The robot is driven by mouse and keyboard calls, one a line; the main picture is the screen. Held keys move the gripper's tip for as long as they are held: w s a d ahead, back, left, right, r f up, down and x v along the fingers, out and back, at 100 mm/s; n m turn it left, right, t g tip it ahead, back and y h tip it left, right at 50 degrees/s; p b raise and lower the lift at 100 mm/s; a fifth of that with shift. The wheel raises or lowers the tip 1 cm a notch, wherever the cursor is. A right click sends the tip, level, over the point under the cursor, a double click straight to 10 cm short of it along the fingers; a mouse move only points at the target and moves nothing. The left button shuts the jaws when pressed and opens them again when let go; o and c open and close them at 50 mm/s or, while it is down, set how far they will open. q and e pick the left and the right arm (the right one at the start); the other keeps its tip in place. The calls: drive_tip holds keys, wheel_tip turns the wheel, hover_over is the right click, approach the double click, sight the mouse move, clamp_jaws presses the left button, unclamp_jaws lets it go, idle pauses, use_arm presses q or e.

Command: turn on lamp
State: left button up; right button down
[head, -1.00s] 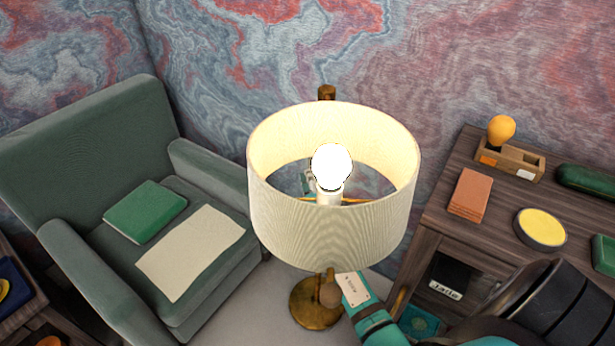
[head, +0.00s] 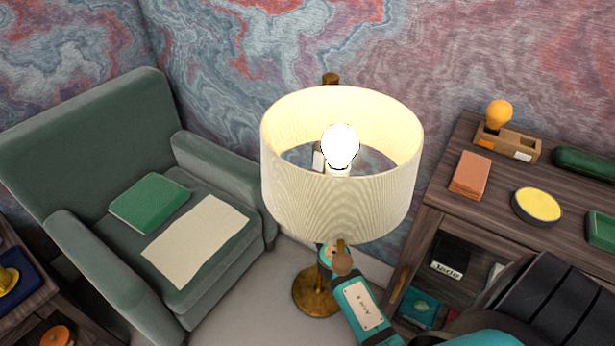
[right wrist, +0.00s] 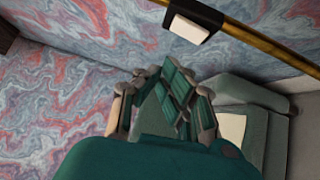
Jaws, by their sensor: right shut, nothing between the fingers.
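The lamp has a cream drum shade (head: 340,205), a lit white bulb (head: 340,147) inside it and a round brass base (head: 315,295) on the floor. In the right wrist view its brass pole (right wrist: 265,48) crosses the top, with a white switch in a dark housing (right wrist: 188,28) beside it. My right gripper (right wrist: 172,80) is shut and empty, below the switch in that view and apart from it. In the head view my right arm reaches the lamp from below right, and the shade hides part of it. My left gripper is not in view.
A green armchair (head: 95,165) with a green book (head: 150,205) and a cream sheet (head: 197,240) stands left of the lamp. A wooden desk (head: 490,215) with several small items stands at the right. Marbled wall is behind. A little floor is clear around the base.

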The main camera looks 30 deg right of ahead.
drive_tip(key=shift+r+v, duration=0.2)
drive_tip(key=shift+v, duration=0.75)
drive_tip(key=shift+r+v, duration=0.2)
drive_tip(key=shift+v, duration=0.75)
drive_tip(key=shift+a, duration=0.2)
drive_tip(key=s+a+f+m+g+y, duration=0.2)
drive_tip(key=s+a+f+g, duration=0.15)
drive_tip(key=f, duration=0.75)
drive_tip(key=s+a+f+m+g+y, duration=0.15)
drive_tip(key=s+f, duration=0.25)
drive_tip(key=f, duration=0.7)
drive_tip(key=s+a+f+m+g+y, duration=0.2)
drive_tip(key=s+a+f+g, duration=0.15)
drive_tip(key=f, duration=0.85)
drive_tip(key=s+f+m+g, duration=0.2)
drive_tip(key=s+f, duration=0.3)
drive_tip(key=s, duration=0.6)
drive_tip(key=s+a+f+m+g+y, duration=0.1)
drive_tip(key=s+f+m+g, duration=0.1)
drive_tip(key=s+f, duration=0.4)
drive_tip(key=s+a+f+m+g, duration=0.1)
drive_tip(key=s+f, duration=0.5)
drive_tip(key=s, duration=1)
drive_tip(key=m+g, duration=0.1)
drive_tip(key=g, duration=0.1)
drive_tip(key=shift+a+g, duration=0.2)
drive_tip(key=shift+g, duration=0.15)
drive_tip(key=shift+f+y, duration=0.1)
drive_tip(key=shift+y, duration=0.15)
